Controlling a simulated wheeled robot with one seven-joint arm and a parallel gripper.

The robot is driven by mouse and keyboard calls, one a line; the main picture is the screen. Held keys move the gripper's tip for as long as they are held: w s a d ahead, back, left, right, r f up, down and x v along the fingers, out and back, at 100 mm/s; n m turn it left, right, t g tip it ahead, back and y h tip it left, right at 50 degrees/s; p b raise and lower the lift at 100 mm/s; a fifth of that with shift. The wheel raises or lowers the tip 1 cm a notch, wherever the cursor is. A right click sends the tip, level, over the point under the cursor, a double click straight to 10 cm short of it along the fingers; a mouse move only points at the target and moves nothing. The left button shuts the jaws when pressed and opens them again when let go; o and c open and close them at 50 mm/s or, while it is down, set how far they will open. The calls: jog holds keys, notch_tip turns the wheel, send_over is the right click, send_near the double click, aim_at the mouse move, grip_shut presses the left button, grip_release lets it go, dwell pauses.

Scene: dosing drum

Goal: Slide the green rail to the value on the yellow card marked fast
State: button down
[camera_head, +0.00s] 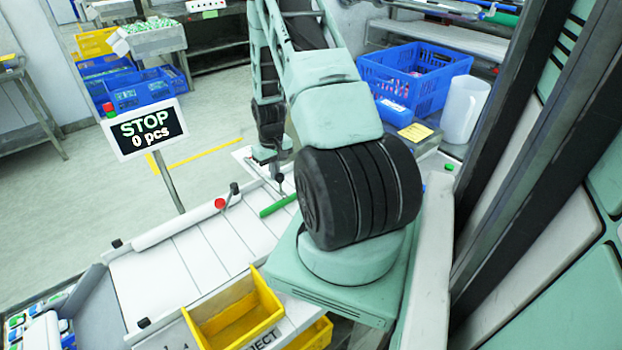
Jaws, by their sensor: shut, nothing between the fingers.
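The green rail (279,205) is a short bar lying aslant across the white slatted conveyor, left of my arm's big dark joint. My gripper (279,181) is small in the picture, pointing down just above and behind the rail. It looks shut and empty; I cannot tell whether it touches the rail. A yellow card (415,132) lies in front of the blue crate at the right. Its writing is too small to read, so I cannot confirm that it is marked fast. No scale along the rail is readable.
A sign (147,129) reads "STOP 0 pcs". A red knob (220,203) and a dark-topped lever (234,188) stand by the rail. A yellow bin (233,312) is in front, a blue crate (414,76) and white cylinder (465,110) at right. The conveyor's left part is clear.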

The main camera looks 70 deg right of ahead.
aim_at(281, 175)
jog(key=shift+s+a, duration=0.45)
jog(key=shift+s, duration=0.35)
jog(key=shift+s+a, duration=0.4)
jog(key=shift+s, duration=0.35)
jog(key=shift+w+d, duration=0.1)
jog(key=shift+w, duration=0.05)
jog(key=shift+w+d, duration=0.3)
jog(key=shift+w, duration=0.3)
notch_tip(281, 175, up, 8)
jog(key=p, duration=0.5)
jog(key=shift+p, duration=0.4)
jog(key=shift+a, duration=0.1)
